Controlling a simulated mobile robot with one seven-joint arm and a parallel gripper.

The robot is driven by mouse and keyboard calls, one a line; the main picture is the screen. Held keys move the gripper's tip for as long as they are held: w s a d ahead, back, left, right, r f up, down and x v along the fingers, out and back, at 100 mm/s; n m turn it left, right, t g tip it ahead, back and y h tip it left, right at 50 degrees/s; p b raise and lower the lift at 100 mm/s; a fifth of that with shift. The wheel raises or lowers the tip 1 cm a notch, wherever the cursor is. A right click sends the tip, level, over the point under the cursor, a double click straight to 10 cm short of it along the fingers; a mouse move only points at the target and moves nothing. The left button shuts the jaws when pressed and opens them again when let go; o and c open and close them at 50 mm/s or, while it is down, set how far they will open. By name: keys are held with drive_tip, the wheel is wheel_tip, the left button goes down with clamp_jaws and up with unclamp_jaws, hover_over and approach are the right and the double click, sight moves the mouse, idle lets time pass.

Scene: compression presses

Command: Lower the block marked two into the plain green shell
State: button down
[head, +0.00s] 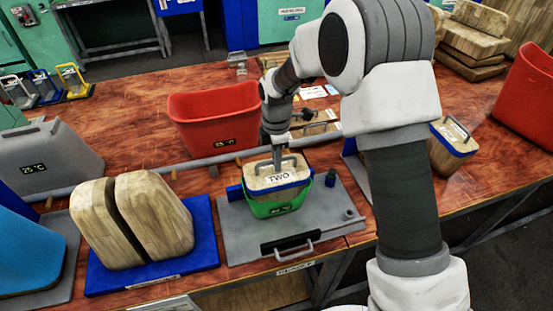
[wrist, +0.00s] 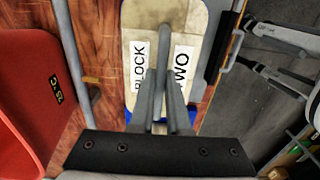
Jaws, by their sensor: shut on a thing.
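The wooden block marked two (head: 272,180) has a pale top with a "TWO" label, a metal handle and a blue edge. It also shows in the wrist view (wrist: 181,25), with "BLOCK" and "TWO" labels. My gripper (head: 278,152) is above the block, its fingers shut on the handle; the fingers also show in the wrist view (wrist: 163,85). The green shell (head: 268,209) stands on a grey plate, around the lower part of the block. The block's top is above the shell's front wall. The shell's inside is hidden, so I cannot tell how deep the block sits.
A red shell (head: 215,118) stands behind on the wooden table. Two wooden halves (head: 150,220) stand on a blue plate at left, near a grey shell (head: 48,160). Another handled block (head: 447,152) is at right. The grey plate (head: 240,240) has a front handle.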

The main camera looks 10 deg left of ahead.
drive_tip(key=shift+f+b, duration=0.45)
drive_tip(key=shift+f, duration=0.1)
idle(0.6)
drive_tip(key=c, duration=0.8)
unclamp_jaws()
wheel_tip(320, 180, up, 18)
drive_tip(key=shift+f+b, duration=0.25)
drive_tip(key=shift+b, duration=0.1)
